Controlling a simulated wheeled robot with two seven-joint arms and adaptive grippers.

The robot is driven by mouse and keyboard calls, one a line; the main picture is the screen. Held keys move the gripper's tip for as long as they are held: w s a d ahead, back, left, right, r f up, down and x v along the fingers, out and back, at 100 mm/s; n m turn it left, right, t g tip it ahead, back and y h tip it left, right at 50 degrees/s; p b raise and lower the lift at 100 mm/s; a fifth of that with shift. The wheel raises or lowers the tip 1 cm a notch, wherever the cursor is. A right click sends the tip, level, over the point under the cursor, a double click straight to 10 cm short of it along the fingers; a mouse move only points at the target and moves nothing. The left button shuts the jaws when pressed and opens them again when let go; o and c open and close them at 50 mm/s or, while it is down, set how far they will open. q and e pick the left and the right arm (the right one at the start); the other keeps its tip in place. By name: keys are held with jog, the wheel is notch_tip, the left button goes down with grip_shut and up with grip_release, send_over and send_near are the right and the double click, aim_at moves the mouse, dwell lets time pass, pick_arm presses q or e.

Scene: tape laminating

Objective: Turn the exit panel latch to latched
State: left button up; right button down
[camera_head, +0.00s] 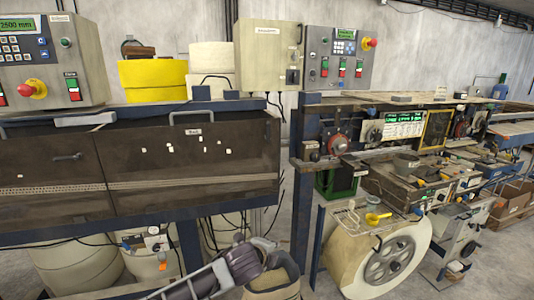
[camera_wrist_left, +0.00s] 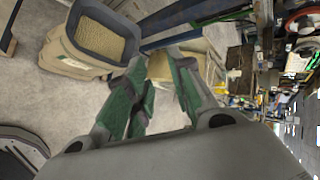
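The dark brown machine guard has two panels, left and right. The right panel (camera_head: 190,180) carries a grey bar handle (camera_head: 193,115) along its top edge and a small label (camera_head: 193,132) too small to read surely. The left panel (camera_head: 45,175) carries a small dark lever-like latch (camera_head: 67,157), lying about level. I cannot tell which panel is the exit one. My left gripper (camera_head: 247,262) is low at the bottom centre, below and apart from the panels. In the left wrist view my left gripper (camera_wrist_left: 163,85) has its green fingers apart, nothing between them. My right gripper is not visible.
A tan sack-like bin (camera_head: 273,285) stands beside my left gripper; its granules (camera_wrist_left: 100,40) show in the wrist view. A large cream reel (camera_head: 375,255) stands at right. A blue post (camera_head: 302,190) and hanging cables lie between the machines.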

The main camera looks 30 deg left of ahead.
pick_arm(q)
jog(key=w+a+r+m+t+y, duration=0.1)
jog(key=w+a+r+m+t, duration=0.2)
jog(key=r, duration=0.5)
jog(key=w+a+r+m+t, duration=0.1)
jog(key=w+a+r+m, duration=0.3)
jog(key=r, duration=0.4)
jog(key=m+t+y, duration=0.1)
jog(key=m+t, duration=0.2)
jog(key=m, duration=0.6)
send_near(268, 130)
jog(key=v, duration=0.4)
jog(key=shift+s, duration=0.2)
jog(key=shift+w, duration=0.2)
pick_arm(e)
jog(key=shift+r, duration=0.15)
